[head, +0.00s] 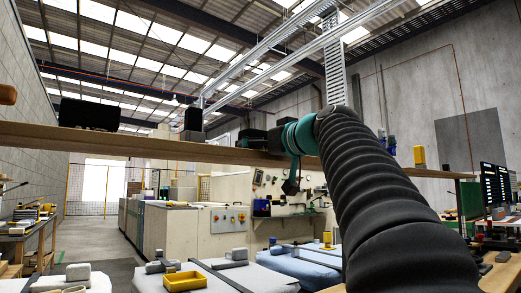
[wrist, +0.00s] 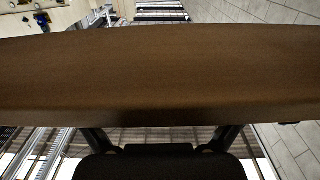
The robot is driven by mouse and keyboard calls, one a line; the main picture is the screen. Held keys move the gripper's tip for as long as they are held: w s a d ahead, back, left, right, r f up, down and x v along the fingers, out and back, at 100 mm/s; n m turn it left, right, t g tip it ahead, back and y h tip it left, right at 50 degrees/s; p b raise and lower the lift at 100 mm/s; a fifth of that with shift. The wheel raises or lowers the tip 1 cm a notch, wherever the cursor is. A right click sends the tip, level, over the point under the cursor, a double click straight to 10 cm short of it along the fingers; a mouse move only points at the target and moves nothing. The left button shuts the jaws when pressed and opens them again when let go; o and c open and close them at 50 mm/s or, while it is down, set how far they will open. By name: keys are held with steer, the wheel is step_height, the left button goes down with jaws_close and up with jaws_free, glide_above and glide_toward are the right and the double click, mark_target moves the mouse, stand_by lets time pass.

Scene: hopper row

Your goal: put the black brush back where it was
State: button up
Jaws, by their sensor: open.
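A long wooden shelf board (head: 130,142) runs across the head view, and it fills the middle of the wrist view (wrist: 160,75). My gripper (wrist: 161,136) shows at the bottom of the wrist view, its two dark fingers spread wide at the board's edge. In the head view my gripper (head: 250,138) is small and dark at the shelf, partly lost against the board. I see nothing clearly held. A wide black object (head: 88,113) and a smaller upright dark object (head: 193,118) stand on the shelf. I cannot tell which dark object, if any, is the black brush.
A yellow object (head: 419,156) stands on the shelf to the right of my arm. Below are tables with a yellow tray (head: 184,281) and grey blocks (head: 78,271). A machine cabinet (head: 222,219) stands behind. The shelf stretch between the two dark objects looks bare.

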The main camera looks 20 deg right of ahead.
steer(key=shift+s+r, duration=0.1)
steer(key=shift+r, duration=0.05)
steer(key=s+d+b, duration=0.2)
steer(key=s, duration=0.9)
steer(key=shift+s, duration=0.3)
steer(key=shift+d, duration=0.15)
